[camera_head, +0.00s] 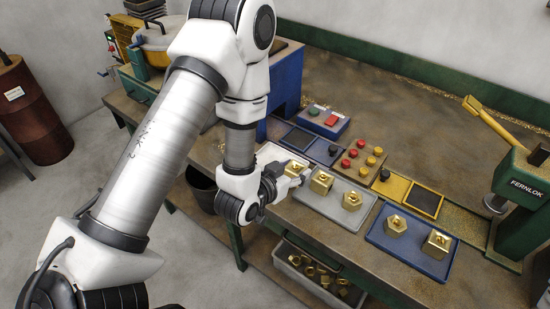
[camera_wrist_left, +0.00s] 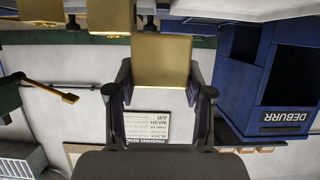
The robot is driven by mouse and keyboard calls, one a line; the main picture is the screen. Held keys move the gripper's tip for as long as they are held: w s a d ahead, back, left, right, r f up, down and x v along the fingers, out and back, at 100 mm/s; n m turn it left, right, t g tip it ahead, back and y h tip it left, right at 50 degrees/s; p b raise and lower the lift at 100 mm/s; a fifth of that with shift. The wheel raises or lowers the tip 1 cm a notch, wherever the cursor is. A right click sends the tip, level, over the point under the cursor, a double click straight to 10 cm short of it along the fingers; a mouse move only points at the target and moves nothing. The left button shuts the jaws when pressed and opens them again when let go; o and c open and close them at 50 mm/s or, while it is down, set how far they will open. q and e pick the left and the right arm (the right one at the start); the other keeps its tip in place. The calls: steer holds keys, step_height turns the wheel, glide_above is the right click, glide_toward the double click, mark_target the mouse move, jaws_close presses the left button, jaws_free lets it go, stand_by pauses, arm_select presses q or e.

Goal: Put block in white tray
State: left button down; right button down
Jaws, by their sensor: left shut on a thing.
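My left gripper (camera_head: 287,180) is shut on a brass block (camera_head: 296,168). In the left wrist view the held block (camera_wrist_left: 161,60) sits between the two fingers of the gripper (camera_wrist_left: 160,82). In the head view, the white tray (camera_head: 268,152) lies at the left of the tray row, partly hidden behind my gripper, and the held block is over or at its right part. I cannot tell whether the block touches the tray. My right gripper is not in view.
A grey tray (camera_head: 334,211) holds two brass blocks (camera_head: 321,182). A blue tray (camera_head: 412,258) holds two more (camera_head: 396,224). Behind are a button panel (camera_head: 360,160) and a red-button box (camera_head: 322,120). A green press (camera_head: 522,190) stands right. A bin of brass parts (camera_head: 318,275) sits below.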

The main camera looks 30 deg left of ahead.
arm_select(q)
steer(key=w+a+p, duration=0.1)
steer(key=a, duration=0.2)
steer(key=w+a+p, duration=0.1)
steer(key=w+a, duration=0.1)
steer(key=a, duration=0.1)
steer(key=w+a+p, duration=0.1)
steer(key=a, duration=0.2)
steer(key=shift+w+f+p, duration=0.2)
steer(key=shift+w+p, duration=0.1)
steer(key=f, duration=0.3)
steer(key=shift+d+p, duration=0.25)
steer(key=shift+p, duration=0.05)
steer(key=shift+f, duration=0.45)
steer(key=c, duration=0.9)
jaws_free()
steer(key=shift+f, duration=0.15)
steer(key=o, duration=0.5)
steer(key=shift+c, duration=0.2)
